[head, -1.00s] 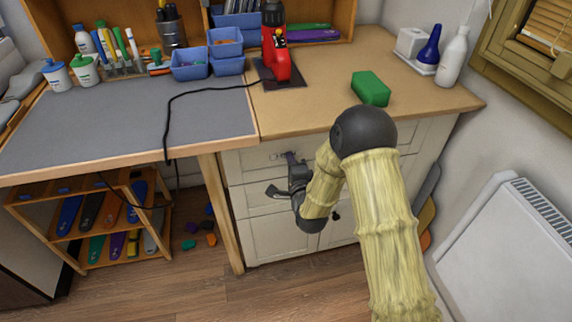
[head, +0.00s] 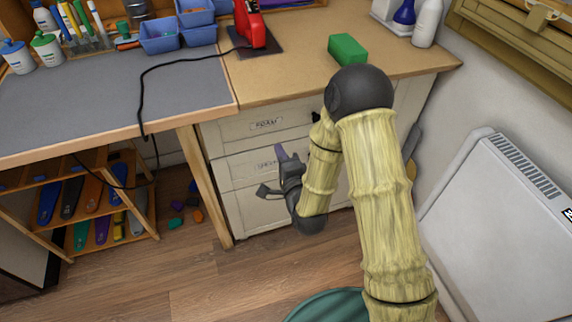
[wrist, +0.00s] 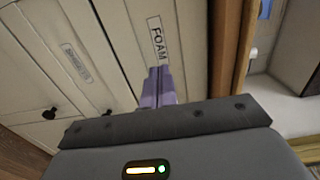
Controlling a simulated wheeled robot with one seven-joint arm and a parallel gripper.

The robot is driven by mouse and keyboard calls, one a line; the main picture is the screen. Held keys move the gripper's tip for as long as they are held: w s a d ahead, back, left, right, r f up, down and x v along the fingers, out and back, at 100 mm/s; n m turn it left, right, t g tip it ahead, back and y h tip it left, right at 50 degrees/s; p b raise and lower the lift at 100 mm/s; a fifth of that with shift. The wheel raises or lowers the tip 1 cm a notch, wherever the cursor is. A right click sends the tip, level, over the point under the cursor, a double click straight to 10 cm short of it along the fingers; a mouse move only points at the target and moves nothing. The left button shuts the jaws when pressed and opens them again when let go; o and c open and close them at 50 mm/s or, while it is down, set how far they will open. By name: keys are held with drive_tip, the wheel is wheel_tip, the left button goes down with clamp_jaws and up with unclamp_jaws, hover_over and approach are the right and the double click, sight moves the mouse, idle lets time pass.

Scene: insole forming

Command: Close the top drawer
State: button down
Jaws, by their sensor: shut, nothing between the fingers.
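The top drawer (head: 240,130) is a cream front labelled FOAM under the right part of the bench. It looks flush with the front below, and no open gap shows. The FOAM front also shows in the wrist view (wrist: 180,60). My gripper (head: 281,152) is in front of the cabinet, its fingertips just below the FOAM label in the head view. In the wrist view its purple fingers (wrist: 157,86) are together, empty, near the end of the FOAM label. I cannot tell whether they touch the front.
A second labelled drawer (head: 234,169) sits below, with a larger cream front (head: 245,210) under it. A wooden leg (head: 205,185) and shelf rack stand at left. A white heater (head: 500,220) stands at right. Open floor (head: 215,275) lies in front.

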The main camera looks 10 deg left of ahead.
drive_tip(key=v, duration=0.4)
drive_tip(key=shift+w+d, duration=0.1)
drive_tip(key=shift+d, duration=0.15)
drive_tip(key=shift+a, duration=0.15)
